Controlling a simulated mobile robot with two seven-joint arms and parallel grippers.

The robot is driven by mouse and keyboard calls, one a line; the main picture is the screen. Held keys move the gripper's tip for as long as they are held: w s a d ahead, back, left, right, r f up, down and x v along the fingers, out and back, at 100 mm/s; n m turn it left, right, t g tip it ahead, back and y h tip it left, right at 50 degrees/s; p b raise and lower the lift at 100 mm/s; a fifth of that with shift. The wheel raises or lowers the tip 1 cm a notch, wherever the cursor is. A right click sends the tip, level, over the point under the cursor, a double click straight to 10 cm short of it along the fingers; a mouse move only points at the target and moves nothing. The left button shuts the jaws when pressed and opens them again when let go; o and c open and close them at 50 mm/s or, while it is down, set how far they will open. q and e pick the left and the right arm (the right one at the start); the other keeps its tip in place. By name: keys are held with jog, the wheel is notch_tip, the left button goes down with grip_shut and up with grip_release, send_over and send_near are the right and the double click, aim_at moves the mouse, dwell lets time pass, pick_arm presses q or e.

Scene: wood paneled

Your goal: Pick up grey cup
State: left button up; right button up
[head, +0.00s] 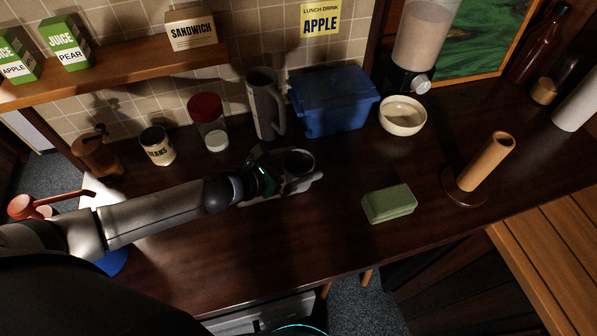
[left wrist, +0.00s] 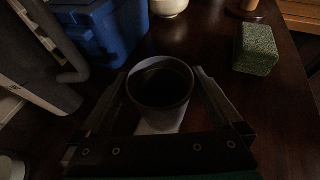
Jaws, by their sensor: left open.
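A grey cup (head: 299,160) stands upright on the dark wooden counter, with its dark open mouth facing up. In the left wrist view the cup (left wrist: 160,88) sits between the two fingers of my left gripper (left wrist: 163,82). The fingers are spread, one on each side of the cup. Whether either finger touches it I cannot tell. In the head view my left gripper (head: 292,174) reaches in from the left at the cup, and it hides the cup's lower part. My right gripper is not in view.
A tall grey jug (head: 265,105) and a blue bin (head: 333,103) stand behind the cup. A red-lidded jar (head: 208,122) and a can (head: 157,146) are to the left. A cream bowl (head: 402,116) and a green sponge (head: 389,203) are to the right. The front counter is clear.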

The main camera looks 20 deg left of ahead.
aim_at(309, 161)
pick_arm(q)
jog(key=shift+x, duration=1.5)
jog(key=shift+c, duration=0.4)
jog(key=c, duration=1.1)
jog(key=shift+r, duration=0.1)
